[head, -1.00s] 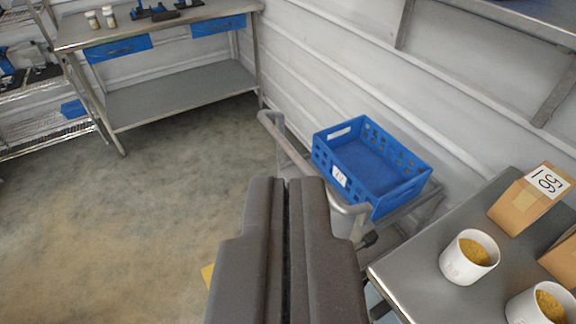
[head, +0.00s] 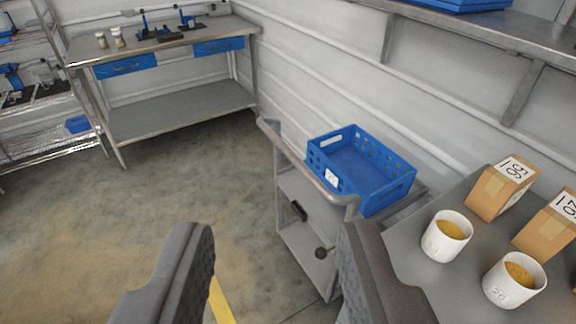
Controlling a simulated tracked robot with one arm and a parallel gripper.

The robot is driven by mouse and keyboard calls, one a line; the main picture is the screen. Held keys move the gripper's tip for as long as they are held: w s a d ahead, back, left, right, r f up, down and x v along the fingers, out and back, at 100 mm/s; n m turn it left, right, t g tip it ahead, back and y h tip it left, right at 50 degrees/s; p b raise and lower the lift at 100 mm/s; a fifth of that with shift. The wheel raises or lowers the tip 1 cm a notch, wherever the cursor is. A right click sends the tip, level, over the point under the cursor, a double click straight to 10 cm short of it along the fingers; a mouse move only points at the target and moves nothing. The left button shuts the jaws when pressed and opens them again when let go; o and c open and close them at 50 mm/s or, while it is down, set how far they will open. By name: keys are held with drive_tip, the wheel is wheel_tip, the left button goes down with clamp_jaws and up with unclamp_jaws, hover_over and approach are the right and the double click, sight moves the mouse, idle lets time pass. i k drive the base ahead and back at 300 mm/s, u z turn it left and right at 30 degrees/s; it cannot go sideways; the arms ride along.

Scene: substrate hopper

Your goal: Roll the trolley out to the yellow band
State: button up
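The grey metal trolley (head: 290,238) stands against the wall, right of centre, with a blue crate (head: 335,181) on its top. Its tubular handle (head: 308,171) runs along the side facing me. The yellow band (head: 219,299) shows as a short strip on the floor, seen between my fingers at the bottom. My gripper (head: 275,240) is open and empty. Its right finger overlaps the trolley's lower right part in the picture; I see no contact. The rest of the band is hidden or out of frame.
A steel table (head: 405,262) at right, close to the trolley, holds white cups (head: 447,236) of yellow grain and cardboard boxes (head: 502,187). A workbench (head: 180,98) and wire shelves (head: 45,137) stand at the back left. The floor (head: 130,215) at left is clear.

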sight(319, 211)
drive_tip(key=u, duration=0.35)
drive_tip(key=i, duration=1.3)
drive_tip(key=z, duration=0.55)
